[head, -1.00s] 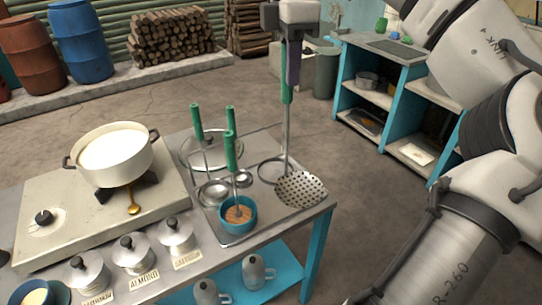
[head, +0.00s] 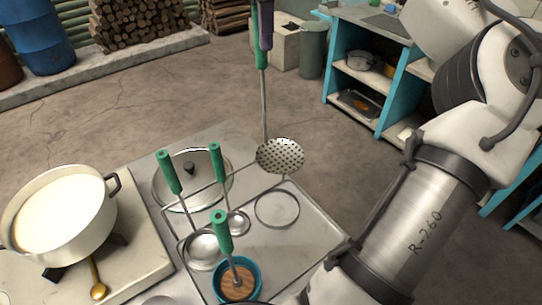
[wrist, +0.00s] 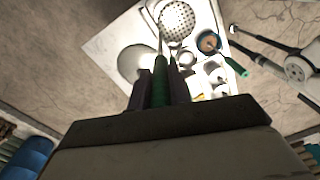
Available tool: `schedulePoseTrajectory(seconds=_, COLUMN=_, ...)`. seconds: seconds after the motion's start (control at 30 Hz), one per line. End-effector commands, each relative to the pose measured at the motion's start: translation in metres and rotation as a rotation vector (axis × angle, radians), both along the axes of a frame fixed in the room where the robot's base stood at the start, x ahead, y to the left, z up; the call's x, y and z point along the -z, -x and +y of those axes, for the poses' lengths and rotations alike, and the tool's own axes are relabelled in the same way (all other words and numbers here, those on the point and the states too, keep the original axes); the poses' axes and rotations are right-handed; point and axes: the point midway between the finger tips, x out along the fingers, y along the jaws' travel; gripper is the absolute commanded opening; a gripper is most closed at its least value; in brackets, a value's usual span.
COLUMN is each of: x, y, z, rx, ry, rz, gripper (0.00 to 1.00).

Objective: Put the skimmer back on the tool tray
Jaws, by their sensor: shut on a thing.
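My gripper (head: 265,22) is shut on the green handle of the skimmer, which hangs upright with its perforated disc (head: 280,155) down. The disc appears over the back edge of the tool tray (head: 312,232), apart from the tray's ring-shaped holder (head: 277,209); its exact height is hard to tell. The tray holds green-handled ladles (head: 205,250) and a blue bowl (head: 258,276) with a green-handled tool in it. In the wrist view, the fingers (wrist: 161,90) close around the green handle, and the disc (wrist: 176,22) shows beyond.
A metal lid (head: 190,175) lies at the tray's back left. My arm fills the right side. Blue shelves (head: 385,85) stand behind, with open floor between.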

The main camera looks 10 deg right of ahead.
Motion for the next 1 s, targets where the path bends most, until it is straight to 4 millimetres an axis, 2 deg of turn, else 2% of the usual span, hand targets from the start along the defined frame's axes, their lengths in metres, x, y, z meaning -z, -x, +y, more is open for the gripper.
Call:
schedulePoseTrajectory(seconds=0.13, x=0.027, y=0.0, z=0.0, rx=-0.004, ry=-0.004, rz=0.003, gripper=0.0)
schedulePoseTrajectory(seconds=0.5, x=0.12, y=0.001, z=0.001, rx=-0.004, ry=-0.005, rz=0.001, gripper=0.0)
schedulePoseTrajectory(seconds=0.6, x=0.139, y=0.001, z=0.001, rx=-0.001, ry=-0.003, rz=0.0, gripper=0.0)
schedulePoseTrajectory(seconds=0.87, x=0.162, y=0.001, z=0.0, rx=0.002, ry=0.001, rz=0.001, gripper=0.0)
schedulePoseTrajectory(seconds=1.0, x=0.184, y=0.001, z=0.0, rx=0.002, ry=0.001, rz=0.001, gripper=0.0)
